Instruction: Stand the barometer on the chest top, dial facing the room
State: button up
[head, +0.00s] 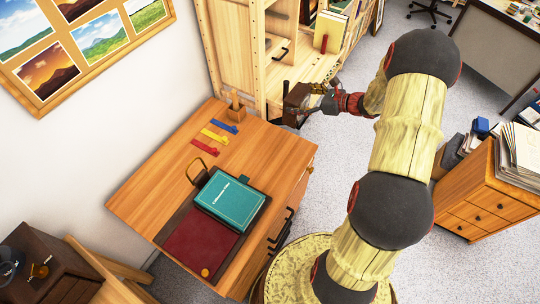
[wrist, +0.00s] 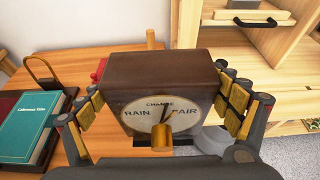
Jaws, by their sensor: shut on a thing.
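The barometer (wrist: 158,80) is a dark brown box with a pale round dial reading RAIN, CHANGE and FAIR and a brass piece low on its front. My gripper (wrist: 160,84) has a finger on each side of it, and the dial faces the wrist camera. In the head view, my gripper (head: 322,98) holds the barometer (head: 296,98) beside the open shelf, near the back right corner of the wooden drawer unit (head: 150,185). The barometer's underside is hidden. I cannot tell for sure which furniture is the chest.
A teal book (head: 229,197), a dark red folder (head: 200,245), coloured strips (head: 215,136) and a small wooden block (head: 236,110) lie on the drawer unit. A wooden shelf (head: 240,50) stands behind. A paper-laden cabinet (head: 485,200) stands right.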

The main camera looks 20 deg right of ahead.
jog(key=shift+s+d, duration=0.15)
jog(key=shift+d, duration=0.05)
jog(key=s+a+f+b, duration=0.6)
jog(key=a+f, duration=0.6)
jog(key=f, duration=0.1)
jog(key=shift+s, duration=0.15)
jog(key=shift+a+f, duration=0.1)
jog(key=shift+f, duration=0.05)
jog(key=o, duration=1.8)
jog(key=shift+o, duration=0.2)
